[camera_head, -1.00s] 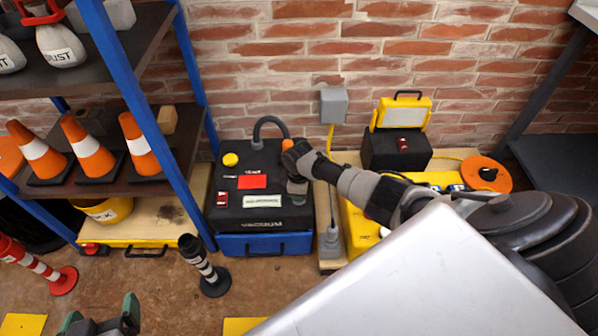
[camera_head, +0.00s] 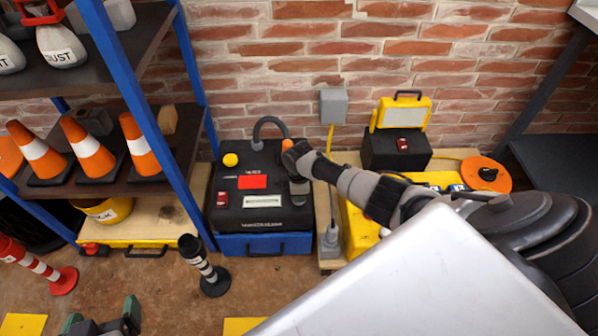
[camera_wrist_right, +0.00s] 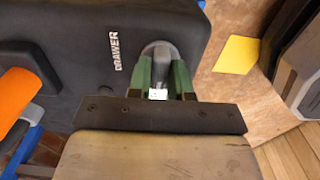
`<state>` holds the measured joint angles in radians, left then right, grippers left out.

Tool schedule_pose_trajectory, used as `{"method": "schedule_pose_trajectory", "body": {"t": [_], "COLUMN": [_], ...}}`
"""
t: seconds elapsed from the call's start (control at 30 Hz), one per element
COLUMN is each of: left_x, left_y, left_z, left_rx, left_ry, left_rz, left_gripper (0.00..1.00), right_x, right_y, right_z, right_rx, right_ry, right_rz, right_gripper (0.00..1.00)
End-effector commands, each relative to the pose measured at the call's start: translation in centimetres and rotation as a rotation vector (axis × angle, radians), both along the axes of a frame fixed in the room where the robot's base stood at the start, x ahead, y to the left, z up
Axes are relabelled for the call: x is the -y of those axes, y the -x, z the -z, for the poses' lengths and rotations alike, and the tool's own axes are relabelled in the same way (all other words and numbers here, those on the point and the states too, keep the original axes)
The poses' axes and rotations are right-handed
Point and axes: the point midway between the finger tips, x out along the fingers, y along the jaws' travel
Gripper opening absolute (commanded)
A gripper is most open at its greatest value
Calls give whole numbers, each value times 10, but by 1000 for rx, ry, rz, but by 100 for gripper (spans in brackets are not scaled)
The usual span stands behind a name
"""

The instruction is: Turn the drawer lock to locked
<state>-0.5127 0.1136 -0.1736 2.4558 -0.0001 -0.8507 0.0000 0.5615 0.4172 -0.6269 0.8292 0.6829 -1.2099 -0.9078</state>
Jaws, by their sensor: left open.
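The black box (camera_head: 232,208) with a blue drawer (camera_head: 265,245) stands against the brick wall. My right gripper (camera_head: 299,187) reaches down to its right side. In the right wrist view, the grey knob of the drawer lock (camera_wrist_right: 161,52) sits beside the white word DRAWER. The green fingers of my right gripper (camera_wrist_right: 161,80) lie on both sides of the knob and appear shut on it. The fingers hide part of the knob, and I cannot read its lock setting. My left gripper (camera_head: 102,318) is open and empty at the bottom left, away from the box.
A grey conduit with a yellow cable (camera_head: 331,140) stands just right of the box. A blue-framed shelf (camera_head: 150,120) with cones is on the left. A yellow work light (camera_head: 402,112) and orange reel (camera_head: 486,174) are right.

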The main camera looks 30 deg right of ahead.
Motion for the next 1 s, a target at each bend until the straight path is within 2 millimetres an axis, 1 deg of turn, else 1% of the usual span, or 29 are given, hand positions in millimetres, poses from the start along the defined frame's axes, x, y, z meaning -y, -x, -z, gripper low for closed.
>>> {"method": "schedule_pose_trajectory", "body": {"t": [0.03,0.13,0.4,0.53,0.67,0.77,1.0], "left_x": [0,0,0,-2,-8,-12,-25], "left_y": [0,0,0,2,13,26,63], "left_z": [0,0,0,0,10,19,37], "left_rx": [0,0,1,-25,-130,-234,-499], "left_ry": [0,0,0,-8,-33,-56,-112], "left_rz": [0,0,0,-3,-11,-19,-38], "left_gripper": [87,87,87,87,87,87,87], "right_x": [0,0,0,0,0,0,0], "right_y": [0,0,0,0,0,0,0], "right_z": [0,0,0,-4,-13,-22,-45], "right_rx": [1,0,0,1,0,1,1], "right_ry": [-1,0,0,1,0,1,0], "right_rz": [-1,0,2,2,2,1,2], "right_gripper": [28,43,43,43,43,43,43]}}
